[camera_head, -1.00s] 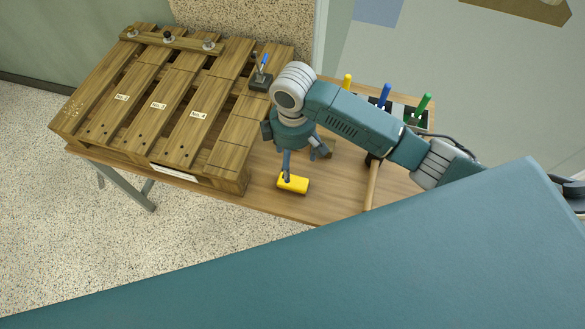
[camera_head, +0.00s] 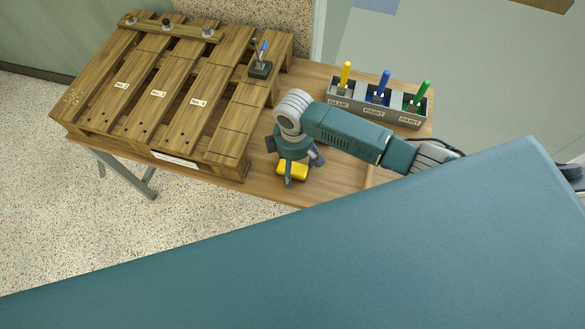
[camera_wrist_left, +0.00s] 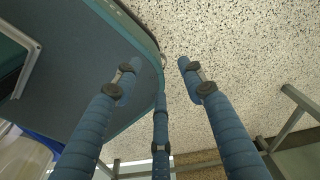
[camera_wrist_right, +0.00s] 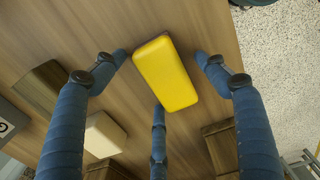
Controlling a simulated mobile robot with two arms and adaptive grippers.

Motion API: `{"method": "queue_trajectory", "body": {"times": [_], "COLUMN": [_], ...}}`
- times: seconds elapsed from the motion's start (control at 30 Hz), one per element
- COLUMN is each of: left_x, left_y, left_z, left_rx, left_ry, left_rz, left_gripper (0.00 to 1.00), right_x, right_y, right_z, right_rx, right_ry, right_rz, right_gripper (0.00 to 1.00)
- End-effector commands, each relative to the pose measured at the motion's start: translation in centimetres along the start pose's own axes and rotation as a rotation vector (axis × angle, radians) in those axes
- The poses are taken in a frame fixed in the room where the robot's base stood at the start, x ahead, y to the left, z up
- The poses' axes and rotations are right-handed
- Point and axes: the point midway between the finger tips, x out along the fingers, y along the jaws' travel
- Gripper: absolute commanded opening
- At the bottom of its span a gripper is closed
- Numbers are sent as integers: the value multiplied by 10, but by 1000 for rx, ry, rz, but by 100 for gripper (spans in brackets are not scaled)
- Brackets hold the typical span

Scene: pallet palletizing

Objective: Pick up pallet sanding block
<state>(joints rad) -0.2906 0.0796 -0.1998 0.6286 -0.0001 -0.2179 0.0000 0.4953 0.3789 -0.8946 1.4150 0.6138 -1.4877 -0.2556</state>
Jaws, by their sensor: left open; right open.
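The yellow sanding block (camera_head: 291,172) lies on the wooden table, to the right of the pallet. It shows whole in the right wrist view (camera_wrist_right: 166,74). My right gripper (camera_head: 293,170) is just above the block, its fingers spread. In the right wrist view its open fingers (camera_wrist_right: 163,68) stand on both sides of the block with a third below it, and nothing is gripped. My left gripper (camera_wrist_left: 158,75) is open and empty in its wrist view, over speckled floor; it is not in the head view.
The wooden pallet (camera_head: 191,124) fills the left of the table, with a small dark holder (camera_head: 260,70) on its right part. A grey bin rack (camera_head: 379,104) with yellow, blue and green handles stands at the back right. A pale block (camera_wrist_right: 104,134) lies near the right fingers.

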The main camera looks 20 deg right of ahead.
Motion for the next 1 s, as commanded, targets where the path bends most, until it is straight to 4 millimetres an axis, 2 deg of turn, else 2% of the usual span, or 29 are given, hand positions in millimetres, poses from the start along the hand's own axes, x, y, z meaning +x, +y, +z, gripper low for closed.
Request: {"method": "queue_trajectory", "body": {"times": [0.07, 0.33, 0.6, 0.77, 0.87, 1.0], "left_x": [0, 0, 0, -1, -1, -1], "left_y": [0, 2, 2, 2, 2, 2], "left_z": [4, 17, 17, 17, 16, 14], "left_rx": [0, 1, 1, 1, 1, 1], "left_ry": [-7, -25, -25, -24, -23, -21], "left_rz": [1, 3, 3, 3, 2, 2], "left_gripper": [41, 41, 41, 41, 41, 41], "right_x": [0, -1, -2, -10, -24, -57], "right_y": [0, 0, 0, 1, 1, 2], "right_z": [0, 0, -1, -1, -2, -2], "right_rx": [0, 0, 0, 0, 0, -1], "right_ry": [0, 1, 1, 3, 5, 6], "right_rz": [0, 0, 1, 2, 3, 4], "right_gripper": [73, 23, 22, 22, 22, 22]}}
